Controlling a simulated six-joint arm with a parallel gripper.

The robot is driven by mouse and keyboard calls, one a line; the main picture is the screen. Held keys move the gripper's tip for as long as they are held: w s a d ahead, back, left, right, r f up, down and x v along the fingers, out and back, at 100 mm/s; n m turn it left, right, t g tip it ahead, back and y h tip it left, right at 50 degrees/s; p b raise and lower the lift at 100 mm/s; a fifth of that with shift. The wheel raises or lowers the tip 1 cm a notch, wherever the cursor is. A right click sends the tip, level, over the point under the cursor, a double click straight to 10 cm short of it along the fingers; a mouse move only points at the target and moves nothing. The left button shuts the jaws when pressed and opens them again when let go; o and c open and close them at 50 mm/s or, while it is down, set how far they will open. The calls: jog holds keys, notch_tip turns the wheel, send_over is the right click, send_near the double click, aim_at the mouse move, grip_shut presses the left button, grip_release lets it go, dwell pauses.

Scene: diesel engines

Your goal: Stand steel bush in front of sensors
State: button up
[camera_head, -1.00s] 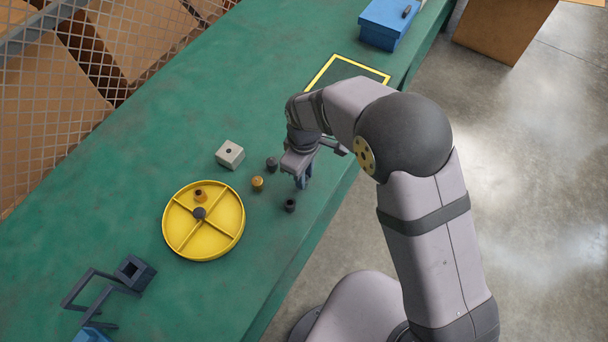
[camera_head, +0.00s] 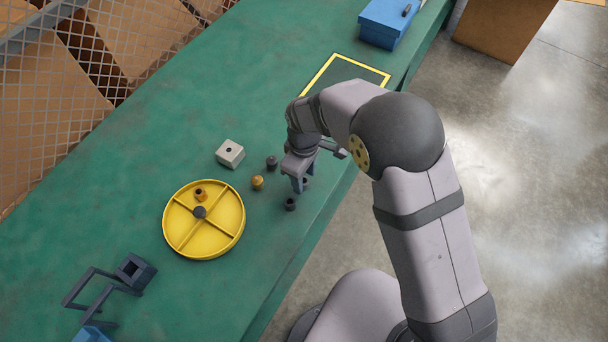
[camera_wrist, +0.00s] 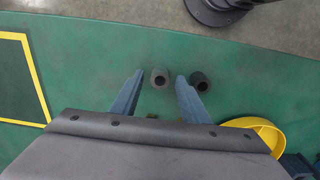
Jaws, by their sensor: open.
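My gripper (camera_head: 299,185) is open and points down over the front part of the green bench. In the wrist view its two blue fingers (camera_wrist: 160,79) have a grey hollow bush (camera_wrist: 160,77) showing in the gap between them; it looks like the steel bush. This bush shows partly behind a finger in the head view (camera_head: 305,183). I cannot tell whether the fingers are level with it. A darker hollow bush (camera_wrist: 200,82) stands just outside the right finger, and also shows in the head view (camera_head: 290,204). I cannot tell which things are the sensors.
A brass part (camera_head: 257,182), a dark part (camera_head: 272,162) and a pale block with a hole (camera_head: 230,153) stand nearby. A yellow divided tray (camera_head: 217,247) holds small parts. A yellow-outlined square (camera_head: 333,58) and blue box (camera_head: 384,26) lie farther back.

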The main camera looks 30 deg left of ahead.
aim_at(304, 181)
notch_tip(304, 181, up, 12)
jog(key=b, duration=0.2)
dwell(0.4)
jog(key=shift+r, duration=0.1)
jog(key=w+d+m, duration=0.3)
jog(key=d+m, duration=0.1)
jog(key=d, duration=0.6)
jog(key=w+d+m, duration=0.2)
jog(key=d+m, duration=0.2)
jog(key=d, duration=0.5)
jog(key=s+d+f+m, duration=0.1)
jog(key=s+d+m, duration=0.3)
jog(key=d, duration=0.5)
jog(key=s+d+f+m, duration=0.1)
jog(key=s+d+m, duration=0.4)
jog(key=d, duration=0.4)
jog(key=shift+d+m, duration=0.3)
jog(key=shift+m, duration=0.2)
